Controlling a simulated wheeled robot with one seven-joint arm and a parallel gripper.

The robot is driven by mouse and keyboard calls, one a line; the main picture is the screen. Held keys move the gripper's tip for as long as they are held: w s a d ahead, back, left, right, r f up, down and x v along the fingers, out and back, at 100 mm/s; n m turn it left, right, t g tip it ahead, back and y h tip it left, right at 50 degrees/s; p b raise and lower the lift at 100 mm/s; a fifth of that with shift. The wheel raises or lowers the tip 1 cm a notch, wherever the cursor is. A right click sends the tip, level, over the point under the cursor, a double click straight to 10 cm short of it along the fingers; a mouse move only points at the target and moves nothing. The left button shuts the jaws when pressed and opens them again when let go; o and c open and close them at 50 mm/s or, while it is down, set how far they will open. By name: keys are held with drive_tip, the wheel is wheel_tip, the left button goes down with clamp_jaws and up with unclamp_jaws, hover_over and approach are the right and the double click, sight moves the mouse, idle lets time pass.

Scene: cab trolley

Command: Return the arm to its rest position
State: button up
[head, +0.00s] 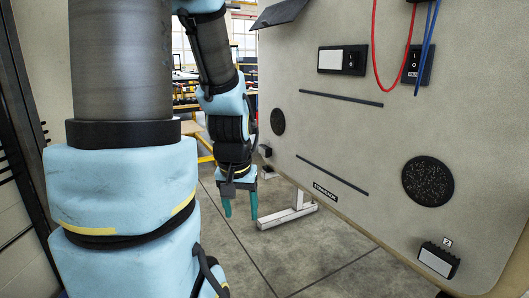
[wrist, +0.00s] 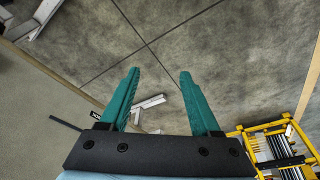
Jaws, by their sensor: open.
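My gripper (head: 240,205) hangs at the end of my blue arm in the head view, left of the upright beige panel (head: 330,130). Its two teal fingers point down and stand apart with nothing between them. In the wrist view my gripper (wrist: 157,88) is open and empty above the bare concrete floor (wrist: 200,40). The arm is folded downward, with its upper part filling the left of the head view.
The panel carries switches (head: 342,60), round black grilles (head: 428,181), and red (head: 376,60) and blue (head: 428,40) cords. A white metal foot (head: 290,214) stands below it. A yellow rack (wrist: 270,135) shows in the wrist view.

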drive_tip(key=s+a+g, duration=0.1)
drive_tip(key=s, duration=0.3)
wheel_tip(320, 180, up, 15)
drive_tip(key=p, duration=1.5)
drive_tip(key=shift+w+n, duration=0.3)
drive_tip(key=shift+w, duration=0.15)
drive_tip(key=shift+a+f, duration=0.1)
